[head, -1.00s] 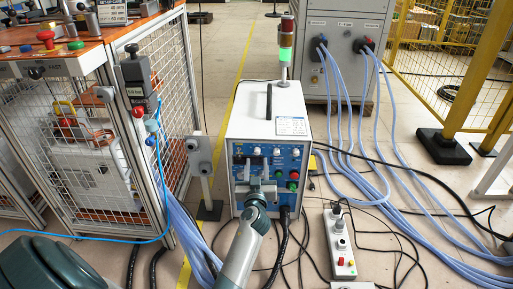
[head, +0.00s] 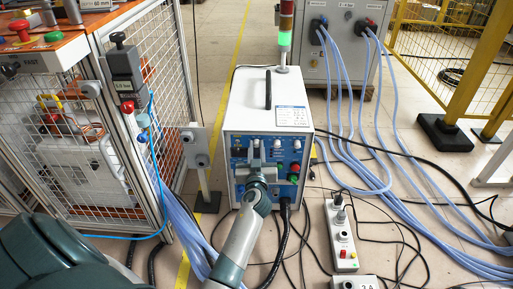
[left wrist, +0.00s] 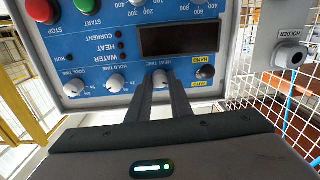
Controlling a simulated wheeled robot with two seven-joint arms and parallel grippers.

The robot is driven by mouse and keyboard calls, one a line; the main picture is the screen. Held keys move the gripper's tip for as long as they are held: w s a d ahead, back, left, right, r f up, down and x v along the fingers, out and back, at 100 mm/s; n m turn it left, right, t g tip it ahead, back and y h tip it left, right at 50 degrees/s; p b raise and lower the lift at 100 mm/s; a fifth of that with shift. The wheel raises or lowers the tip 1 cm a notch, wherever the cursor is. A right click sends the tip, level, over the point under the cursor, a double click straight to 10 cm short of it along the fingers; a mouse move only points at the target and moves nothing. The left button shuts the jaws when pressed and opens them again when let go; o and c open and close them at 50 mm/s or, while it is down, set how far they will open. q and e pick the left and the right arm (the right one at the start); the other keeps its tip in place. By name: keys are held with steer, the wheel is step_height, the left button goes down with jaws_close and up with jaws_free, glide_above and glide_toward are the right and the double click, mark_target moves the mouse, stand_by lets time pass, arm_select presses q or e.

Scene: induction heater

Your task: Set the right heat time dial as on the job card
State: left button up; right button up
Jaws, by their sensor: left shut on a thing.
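The white heater cabinet (head: 245,105) stands at the middle of the head view, with a blue control panel on its front. In the left wrist view the panel appears upside down. My left gripper (left wrist: 160,88) is shut on the pale knob of the dial (left wrist: 160,76) labelled HEAT TIME, with a finger on each side. The knob's pointer and most of its scale are hidden by the fingers. In the head view my left gripper (head: 257,158) covers the middle of the panel. A white card (head: 293,116) lies on the cabinet top; its writing is too small to read. My right gripper is not in view.
The hold time dial (left wrist: 116,82) and cool time dial (left wrist: 74,87) sit beside the gripped dial. A black knob (left wrist: 205,72) is close on its other side. A dark display (left wrist: 178,38) is nearby. A mesh cart (head: 85,130) stands left; cables and a power strip (head: 341,235) lie right.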

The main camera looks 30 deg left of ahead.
arm_select(q)
jaws_close()
